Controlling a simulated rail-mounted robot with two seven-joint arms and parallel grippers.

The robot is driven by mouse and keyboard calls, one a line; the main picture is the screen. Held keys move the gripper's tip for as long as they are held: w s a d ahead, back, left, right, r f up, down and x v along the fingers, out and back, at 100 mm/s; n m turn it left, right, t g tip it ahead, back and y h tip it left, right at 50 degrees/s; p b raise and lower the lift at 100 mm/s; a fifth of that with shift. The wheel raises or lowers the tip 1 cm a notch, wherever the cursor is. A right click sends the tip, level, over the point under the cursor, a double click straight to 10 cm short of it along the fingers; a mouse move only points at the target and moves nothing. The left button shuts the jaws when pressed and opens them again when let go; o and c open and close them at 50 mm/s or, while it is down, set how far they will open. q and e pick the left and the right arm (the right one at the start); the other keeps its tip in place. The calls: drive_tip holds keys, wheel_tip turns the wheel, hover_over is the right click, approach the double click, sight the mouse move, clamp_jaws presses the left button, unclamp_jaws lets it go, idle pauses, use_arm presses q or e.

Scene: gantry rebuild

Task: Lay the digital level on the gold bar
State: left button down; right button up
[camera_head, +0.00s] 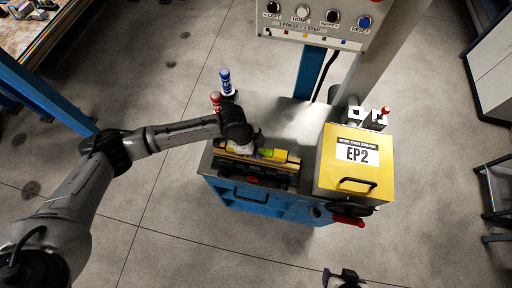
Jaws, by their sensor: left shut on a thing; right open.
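My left gripper (256,143) points down over the blue cabinet's top and is shut on the digital level (267,153), a small yellow-green piece mostly hidden by the gripper. The gold bar (285,166) is a long narrow strip on a dark fixture, directly below the level. From this angle I cannot tell whether the level touches the bar or hangs just above it. My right gripper (345,279) shows only in part at the bottom edge, open, away from the cabinet.
A yellow box marked EP2 (337,176) stands right of the fixture on the blue cabinet (237,195). Blue-topped and red-topped tools (226,84) stand behind the gripper. A button panel (318,17) is at the back.

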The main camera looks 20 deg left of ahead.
use_arm(q)
drive_tip(key=shift+f, duration=0.15)
idle(0.6)
drive_tip(key=c, duration=0.7)
unclamp_jaws()
drive_tip(key=shift+c, duration=0.2)
drive_tip(key=v, duration=1.4)
drive_tip(key=shift+d+f, duration=0.1)
drive_tip(key=shift+d, duration=0.1)
